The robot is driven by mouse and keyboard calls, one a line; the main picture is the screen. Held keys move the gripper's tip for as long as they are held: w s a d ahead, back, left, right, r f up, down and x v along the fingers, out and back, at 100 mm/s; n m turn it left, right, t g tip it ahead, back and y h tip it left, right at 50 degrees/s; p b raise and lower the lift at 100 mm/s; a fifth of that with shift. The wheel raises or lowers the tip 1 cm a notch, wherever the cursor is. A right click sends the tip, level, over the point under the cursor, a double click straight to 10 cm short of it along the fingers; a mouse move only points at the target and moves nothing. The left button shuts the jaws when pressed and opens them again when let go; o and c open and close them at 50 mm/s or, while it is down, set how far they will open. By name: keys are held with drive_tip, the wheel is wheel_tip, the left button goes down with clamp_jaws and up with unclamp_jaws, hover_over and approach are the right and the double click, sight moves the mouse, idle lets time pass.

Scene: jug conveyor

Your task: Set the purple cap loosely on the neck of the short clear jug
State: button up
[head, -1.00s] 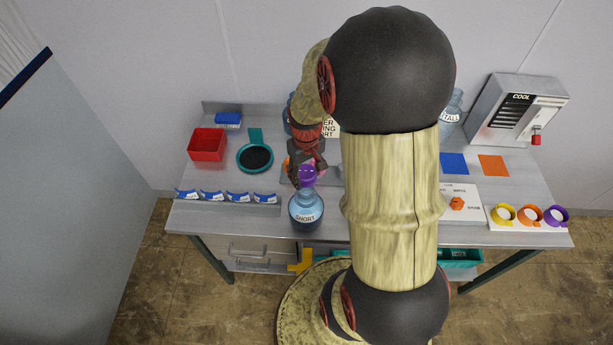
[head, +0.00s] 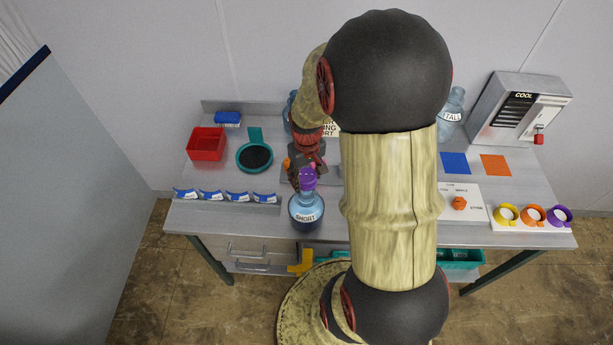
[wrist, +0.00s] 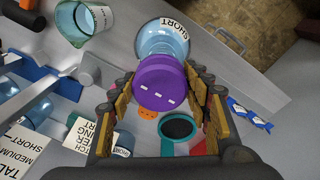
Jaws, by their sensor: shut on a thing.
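The short clear jug (head: 306,212) stands upright near the table's front edge, its "SHORT" label facing forward. The purple cap (head: 308,178) is at the top of the jug's neck in the head view. My gripper (head: 305,172) is shut on the cap from behind. In the wrist view the cap (wrist: 161,84) sits between the fingers of my gripper (wrist: 160,92), with the jug (wrist: 163,40) beyond it. The cap hides the neck's rim, so I cannot tell whether it touches the neck.
The tall jug (head: 452,112), a cooler box (head: 518,110) and coloured rings (head: 533,214) are to the right. My arm hides the table's middle.

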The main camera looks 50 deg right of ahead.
drive_tip(key=b, duration=0.4)
hover_over(306, 204)
drive_tip(key=w+d, duration=0.2)
drive_tip(key=shift+d+f, duration=0.15)
drive_tip(key=shift+f, duration=2.65)
drive_tip(key=o, duration=0.8)
drive_tip(key=shift+o, duration=0.4)
drive_tip(key=o, duration=0.5)
drive_tip(key=shift+r, duration=0.1)
